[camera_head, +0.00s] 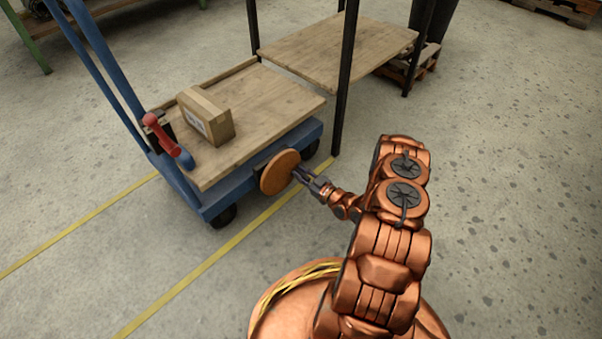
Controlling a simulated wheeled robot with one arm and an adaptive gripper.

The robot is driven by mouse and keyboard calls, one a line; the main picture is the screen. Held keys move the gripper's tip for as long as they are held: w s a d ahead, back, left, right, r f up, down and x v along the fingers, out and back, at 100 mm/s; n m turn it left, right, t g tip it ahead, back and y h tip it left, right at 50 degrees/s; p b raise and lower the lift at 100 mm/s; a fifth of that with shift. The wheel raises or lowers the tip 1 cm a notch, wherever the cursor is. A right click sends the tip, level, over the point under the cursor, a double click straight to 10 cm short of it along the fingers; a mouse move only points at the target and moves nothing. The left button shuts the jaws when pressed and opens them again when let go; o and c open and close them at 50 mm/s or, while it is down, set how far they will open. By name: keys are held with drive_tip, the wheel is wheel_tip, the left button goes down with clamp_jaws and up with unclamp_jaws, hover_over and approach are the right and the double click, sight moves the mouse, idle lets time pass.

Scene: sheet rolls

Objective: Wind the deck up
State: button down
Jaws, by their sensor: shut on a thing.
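A blue cart carries a wooden deck (265,105), which sits low, just above the blue frame (205,198). A round orange-brown crank wheel (278,173) is on the near side of the cart, below the deck's edge. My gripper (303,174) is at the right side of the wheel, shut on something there. The exact part between the fingers is too small to see, but it appears to be the wheel's handle. A cardboard box (208,117) rests on the left part of the deck.
A red-handled lever (165,138) stands at the cart's left end by the blue push handle. A wooden shelf (335,52) on dark posts stands just behind the cart, with a post close to the deck. Yellow lines (190,275) mark the floor. Open floor lies to the right.

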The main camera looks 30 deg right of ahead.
drive_tip(key=shift+d+f+h, duration=0.1)
drive_tip(key=shift+d+h, duration=0.2)
drive_tip(key=shift+d, duration=0.35)
drive_tip(key=c, duration=1.2)
unclamp_jaws()
drive_tip(key=shift+s, duration=0.1)
drive_tip(key=shift+o, duration=0.9)
drive_tip(key=shift+a, duration=0.3)
drive_tip(key=shift+a, duration=0.1)
drive_tip(key=v, duration=1.2)
